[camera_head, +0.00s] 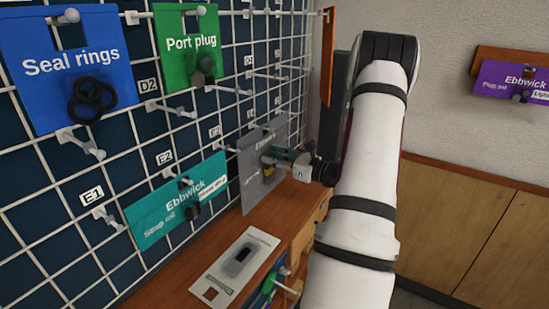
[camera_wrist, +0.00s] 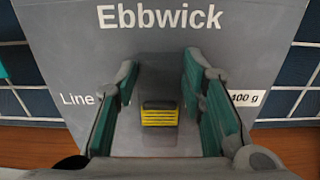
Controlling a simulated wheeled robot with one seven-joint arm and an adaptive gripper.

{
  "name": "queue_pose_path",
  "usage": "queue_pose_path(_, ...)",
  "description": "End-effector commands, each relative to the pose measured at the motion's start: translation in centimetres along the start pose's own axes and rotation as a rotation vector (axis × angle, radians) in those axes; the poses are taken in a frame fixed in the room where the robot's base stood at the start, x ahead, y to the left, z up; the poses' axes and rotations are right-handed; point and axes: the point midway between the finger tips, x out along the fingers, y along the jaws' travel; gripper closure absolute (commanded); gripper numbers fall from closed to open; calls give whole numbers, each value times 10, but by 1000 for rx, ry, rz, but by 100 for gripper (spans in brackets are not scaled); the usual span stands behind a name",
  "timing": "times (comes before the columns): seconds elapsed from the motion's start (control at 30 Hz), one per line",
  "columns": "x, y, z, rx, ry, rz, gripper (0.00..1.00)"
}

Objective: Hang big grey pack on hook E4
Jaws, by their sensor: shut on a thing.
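The big grey pack (camera_head: 252,188) is upright close to the wire grid, right of the E3 label (camera_head: 215,131). In the wrist view, the pack (camera_wrist: 160,52) fills the middle, with "Ebbwick" on it and a yellow and black item at its centre. My gripper (camera_head: 274,160) is shut on the pack from the front right; its green-lined fingers (camera_wrist: 160,78) flank the yellow item in the wrist view. No E4 label or hook can be made out; that part of the grid is largely behind the pack. I cannot tell whether the pack touches a hook.
A teal pack (camera_head: 160,222) hangs just left, near E2 (camera_head: 164,157). Blue (camera_head: 40,95) and green (camera_head: 175,30) packs hang higher up. The wooden bench (camera_head: 165,280) below holds a light flat pack (camera_head: 225,285). A purple pack (camera_head: 505,82) is at the far right.

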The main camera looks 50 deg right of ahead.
Motion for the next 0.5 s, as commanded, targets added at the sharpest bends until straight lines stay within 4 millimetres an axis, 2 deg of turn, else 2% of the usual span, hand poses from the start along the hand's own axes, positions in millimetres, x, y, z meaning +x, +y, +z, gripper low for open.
queue_pose_path(0.1, 0, 0, 1, -1, -2, 0, 100)
queue_pose_path(0.13, 0, 0, 1, -1, -2, 0, 61)
queue_pose_path(0.23, 0, 0, 1, -1, -2, 0, 40)
queue_pose_path(0.5, 0, 0, -1, 1, 1, 0, 40)
